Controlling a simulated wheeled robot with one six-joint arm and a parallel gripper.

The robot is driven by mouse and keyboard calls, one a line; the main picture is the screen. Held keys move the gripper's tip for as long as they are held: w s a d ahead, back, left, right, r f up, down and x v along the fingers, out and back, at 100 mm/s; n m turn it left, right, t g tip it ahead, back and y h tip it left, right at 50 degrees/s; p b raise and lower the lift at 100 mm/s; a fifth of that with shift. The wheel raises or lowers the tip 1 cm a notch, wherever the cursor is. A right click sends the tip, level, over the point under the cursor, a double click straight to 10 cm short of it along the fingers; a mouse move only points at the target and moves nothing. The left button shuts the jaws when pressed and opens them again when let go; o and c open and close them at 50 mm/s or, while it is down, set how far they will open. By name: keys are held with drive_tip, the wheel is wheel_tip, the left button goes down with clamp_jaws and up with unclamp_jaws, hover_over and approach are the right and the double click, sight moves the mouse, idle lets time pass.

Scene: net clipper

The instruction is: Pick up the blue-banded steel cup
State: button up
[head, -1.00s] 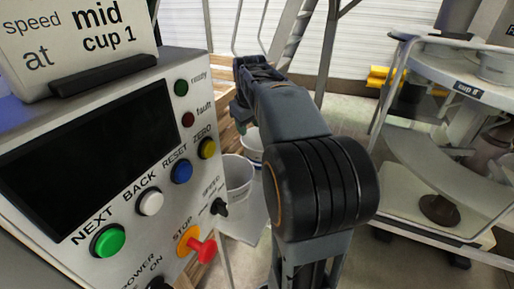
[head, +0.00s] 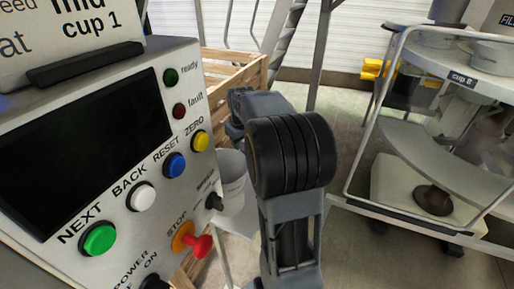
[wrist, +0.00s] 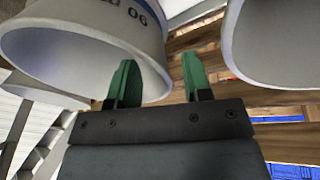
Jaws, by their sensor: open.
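In the wrist view a pale cup (wrist: 95,38) with dark print reading "06" and a little blue at its upper edge fills the upper left. Its wide rim faces me; most of its wall is cut off by the frame, so I cannot tell how far the blue band runs. My gripper (wrist: 160,78) is open and empty, with two green fingers. The left finger overlaps the cup's rim in the picture; I cannot tell whether it touches. In the head view the fingers are hidden, and a pale cup (head: 232,180) shows partly between console and arm.
A second pale cup (wrist: 275,40) is at the upper right of the wrist view, with wooden slats (wrist: 195,42) between. In the head view a button console (head: 150,225) stands close at left. A wooden crate (head: 222,75) is behind; a railed machine (head: 400,150) is at right.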

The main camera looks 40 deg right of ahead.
drive_tip(key=shift+x, duration=0.8)
clamp_jaws()
idle(0.9)
